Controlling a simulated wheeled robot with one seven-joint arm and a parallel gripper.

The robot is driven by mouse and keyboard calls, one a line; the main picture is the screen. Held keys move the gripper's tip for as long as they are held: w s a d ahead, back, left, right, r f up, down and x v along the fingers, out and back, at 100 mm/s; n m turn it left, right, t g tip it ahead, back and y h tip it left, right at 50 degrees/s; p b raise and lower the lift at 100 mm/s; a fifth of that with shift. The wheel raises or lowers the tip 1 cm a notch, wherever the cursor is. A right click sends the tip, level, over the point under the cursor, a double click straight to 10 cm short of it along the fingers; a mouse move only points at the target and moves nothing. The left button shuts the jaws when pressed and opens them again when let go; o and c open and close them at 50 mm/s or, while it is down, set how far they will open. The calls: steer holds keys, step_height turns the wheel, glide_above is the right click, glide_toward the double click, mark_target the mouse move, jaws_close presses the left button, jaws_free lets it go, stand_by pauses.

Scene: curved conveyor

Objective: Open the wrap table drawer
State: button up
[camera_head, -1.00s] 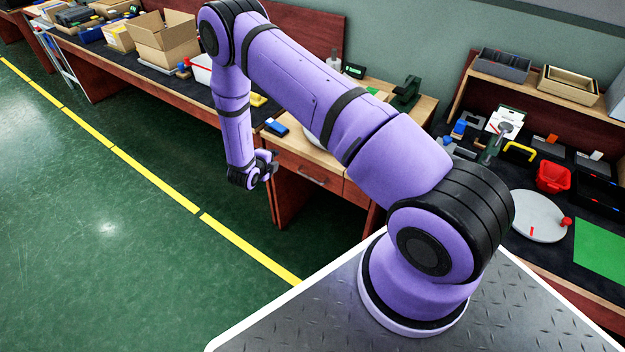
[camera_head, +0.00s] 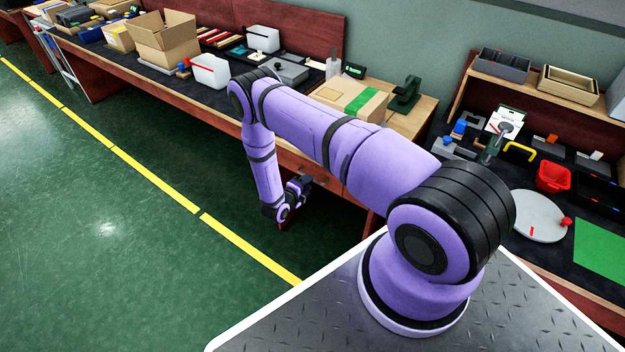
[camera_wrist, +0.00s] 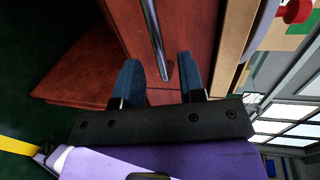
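The wrap table (camera_head: 420,118) has a light wooden top and a reddish-brown front. Its drawer front (camera_wrist: 190,35) shows close up in the wrist view and looks flush with the table. The drawer's metal bar handle (camera_wrist: 157,42) runs from the top edge of that view down between the lines of my two fingers. My gripper (camera_wrist: 159,85) is open and empty, its dark blue fingers on either side of the handle's lower end. I cannot tell how deep the handle sits between them. In the head view my gripper (camera_head: 302,185) is beside the drawer, and my arm hides much of the front.
A cardboard box with green tape (camera_head: 350,98) and a dark green device (camera_head: 405,95) stand on the wrap table. A long bench with boxes (camera_head: 165,38) extends left. A cluttered workbench (camera_head: 600,195) stands right. The green floor (camera_head: 110,225) at left is clear.

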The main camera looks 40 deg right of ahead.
steer(key=shift+x, duration=1.95)
jaws_close()
